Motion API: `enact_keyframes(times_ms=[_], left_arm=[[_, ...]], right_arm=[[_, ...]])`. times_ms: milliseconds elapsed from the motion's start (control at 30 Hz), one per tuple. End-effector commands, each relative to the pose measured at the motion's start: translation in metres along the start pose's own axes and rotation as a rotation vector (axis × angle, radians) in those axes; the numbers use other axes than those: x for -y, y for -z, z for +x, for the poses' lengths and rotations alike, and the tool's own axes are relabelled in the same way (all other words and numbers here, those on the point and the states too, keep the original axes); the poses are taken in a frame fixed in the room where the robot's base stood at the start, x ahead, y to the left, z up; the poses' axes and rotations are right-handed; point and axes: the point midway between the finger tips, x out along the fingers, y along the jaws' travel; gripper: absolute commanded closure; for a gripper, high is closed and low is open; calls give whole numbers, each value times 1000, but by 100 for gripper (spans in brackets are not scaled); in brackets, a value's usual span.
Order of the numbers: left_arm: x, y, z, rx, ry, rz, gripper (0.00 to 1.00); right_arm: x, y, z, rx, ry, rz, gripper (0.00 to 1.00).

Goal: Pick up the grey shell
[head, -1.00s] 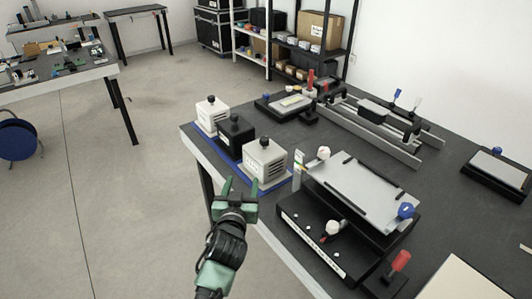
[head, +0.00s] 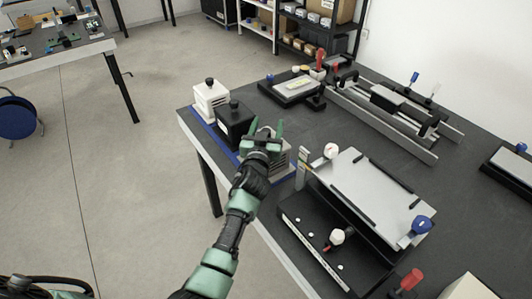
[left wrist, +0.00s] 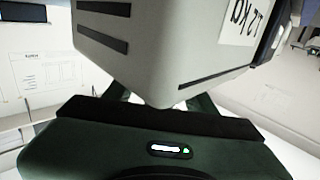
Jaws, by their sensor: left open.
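The grey shell (head: 284,164) is a boxy block with slots in its side. It stands at the near end of a blue strip (head: 226,145) on the table. My left gripper (head: 265,130) is open in front of it and hides most of it in the head view. In the left wrist view the grey shell (left wrist: 160,45) fills the upper middle, very close, with a label on its right face. The finger parts show to either side of its lower corner. I cannot tell whether they touch it. My right gripper is not in view.
A black shell (head: 233,125) and a white shell (head: 210,98) stand behind on the same strip. A black fixture with a grey tilted plate (head: 370,190) stands close on the right. The table's left edge is near; open floor lies beyond it.

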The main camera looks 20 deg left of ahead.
Motion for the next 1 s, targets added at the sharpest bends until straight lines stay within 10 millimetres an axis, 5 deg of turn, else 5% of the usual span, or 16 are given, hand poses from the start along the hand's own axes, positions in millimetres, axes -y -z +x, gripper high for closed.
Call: enact_keyframes(times_ms=[100,233,433,1000], left_arm=[[0,-1,2,1,0,0,44],[0,-1,1,1,0,0,47],[0,-1,1,1,0,0,100],[0,0,1,1,0,0,100]], right_arm=[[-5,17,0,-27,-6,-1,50],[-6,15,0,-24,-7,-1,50],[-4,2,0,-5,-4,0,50],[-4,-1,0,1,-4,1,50]])
